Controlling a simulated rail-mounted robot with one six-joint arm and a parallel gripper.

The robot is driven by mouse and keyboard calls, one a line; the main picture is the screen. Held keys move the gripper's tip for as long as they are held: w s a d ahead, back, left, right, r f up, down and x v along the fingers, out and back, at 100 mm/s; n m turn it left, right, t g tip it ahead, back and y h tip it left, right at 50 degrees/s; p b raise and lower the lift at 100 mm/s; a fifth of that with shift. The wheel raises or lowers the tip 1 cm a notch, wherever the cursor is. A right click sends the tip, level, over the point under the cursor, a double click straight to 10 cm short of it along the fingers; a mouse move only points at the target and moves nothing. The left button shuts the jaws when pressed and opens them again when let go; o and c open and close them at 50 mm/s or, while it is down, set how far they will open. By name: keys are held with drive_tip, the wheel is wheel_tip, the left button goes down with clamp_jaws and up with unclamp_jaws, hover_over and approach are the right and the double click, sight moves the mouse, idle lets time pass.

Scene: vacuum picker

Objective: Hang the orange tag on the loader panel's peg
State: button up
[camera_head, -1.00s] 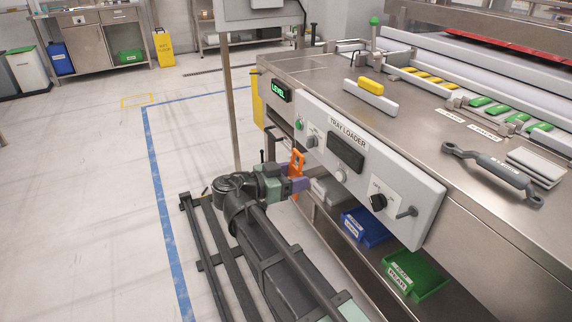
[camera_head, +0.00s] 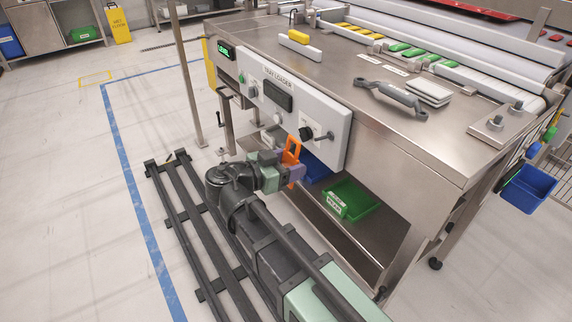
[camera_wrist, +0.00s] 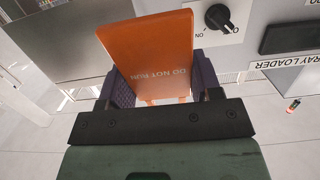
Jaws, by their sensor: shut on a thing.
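The orange tag (camera_head: 290,151) is held upright in my gripper (camera_head: 290,172). In the wrist view the tag (camera_wrist: 155,55) reads "DO NOT RUN" and sits between the purple finger pads of my gripper (camera_wrist: 162,88). The gripper is shut on it. The grey-white loader panel (camera_head: 290,73) is on the machine's front. Its peg (camera_head: 323,137) sticks out near the lower right end, right of the black knob (camera_head: 305,132). The tag is in front of the panel's lower edge, left of the peg, and apart from it. The peg cannot be seen in the wrist view.
A green bin (camera_head: 352,200) and a partly hidden blue bin (camera_head: 316,168) are on the shelf under the panel. A grey wrench-like tool (camera_head: 390,93) lies on the steel top (camera_head: 350,60). Open floor (camera_head: 60,200) lies to the left.

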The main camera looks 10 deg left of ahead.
sight(329, 153)
drive_tip(key=shift+b+x, duration=0.3)
drive_tip(key=shift+x, duration=3.35)
drive_tip(key=shift+b+x, duration=0.5)
drive_tip(key=shift+x, duration=0.35)
drive_tip(key=shift+f, duration=0.2)
drive_tip(key=o, duration=1)
drive_tip(key=p+v, duration=0.1)
drive_tip(key=v, duration=1)
drive_tip(key=shift+p, duration=0.3)
drive_tip(key=shift+d, duration=0.1)
